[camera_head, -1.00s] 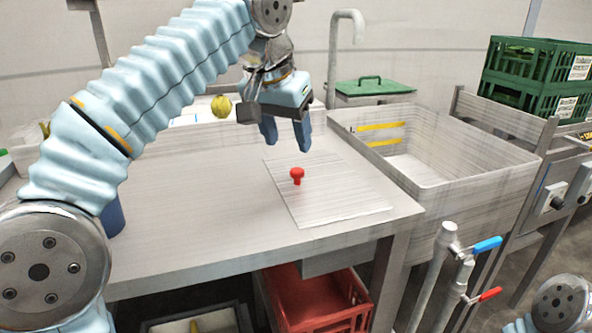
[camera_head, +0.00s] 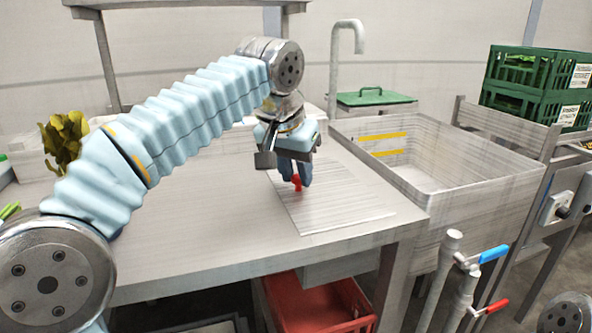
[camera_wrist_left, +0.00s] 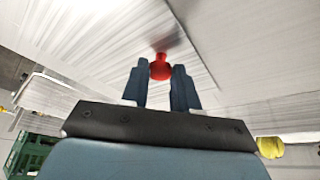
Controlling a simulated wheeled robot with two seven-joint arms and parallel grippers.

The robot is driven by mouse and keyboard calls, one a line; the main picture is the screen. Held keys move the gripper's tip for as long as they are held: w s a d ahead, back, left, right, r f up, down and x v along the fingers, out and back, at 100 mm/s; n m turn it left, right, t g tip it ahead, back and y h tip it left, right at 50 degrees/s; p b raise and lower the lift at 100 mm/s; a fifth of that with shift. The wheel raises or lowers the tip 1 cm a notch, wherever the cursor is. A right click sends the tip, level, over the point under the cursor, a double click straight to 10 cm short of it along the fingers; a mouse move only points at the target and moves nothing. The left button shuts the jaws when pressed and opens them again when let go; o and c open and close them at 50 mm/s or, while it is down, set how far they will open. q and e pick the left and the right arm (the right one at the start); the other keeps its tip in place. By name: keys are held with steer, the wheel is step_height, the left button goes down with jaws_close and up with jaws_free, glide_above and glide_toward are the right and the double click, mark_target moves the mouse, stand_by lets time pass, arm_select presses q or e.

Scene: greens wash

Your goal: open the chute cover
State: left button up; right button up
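The chute cover (camera_head: 335,205) is a flat, pale, ribbed panel lying on the worktop with a red knob standing on it. My left gripper (camera_head: 301,180) has come down over the cover, its blue fingers pointing down around the red knob (camera_head: 296,183). In the left wrist view the knob (camera_wrist_left: 160,67) sits between the tips of the open left gripper (camera_wrist_left: 161,80), with a small gap showing at each side. The cover lies flat. My right gripper is out of view; only a joint of my right arm shows at the lower right.
A deep sink basin (camera_head: 470,182) adjoins the worktop (camera_head: 200,235) on the right, with a tap (camera_head: 358,38) behind. Green crates (camera_head: 535,75) stand at the back right. A red crate (camera_head: 315,303) sits below. Blue and red valve handles (camera_head: 494,254) stick up at the front right.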

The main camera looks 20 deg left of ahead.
arm_select(q)
jaws_close()
steer(key=s+a, duration=0.3)
steer(key=a, duration=0.1)
steer(key=s+a, duration=0.2)
steer(key=a, duration=0.2)
steer(key=s+a, duration=0.3)
steer(key=a, duration=0.1)
steer(key=shift+s+a+b, duration=0.3)
steer(key=shift+a+b, duration=0.05)
steer(key=shift+b, duration=0.05)
steer(key=o, duration=0.7)
jaws_free()
steer(key=shift+r, duration=0.15)
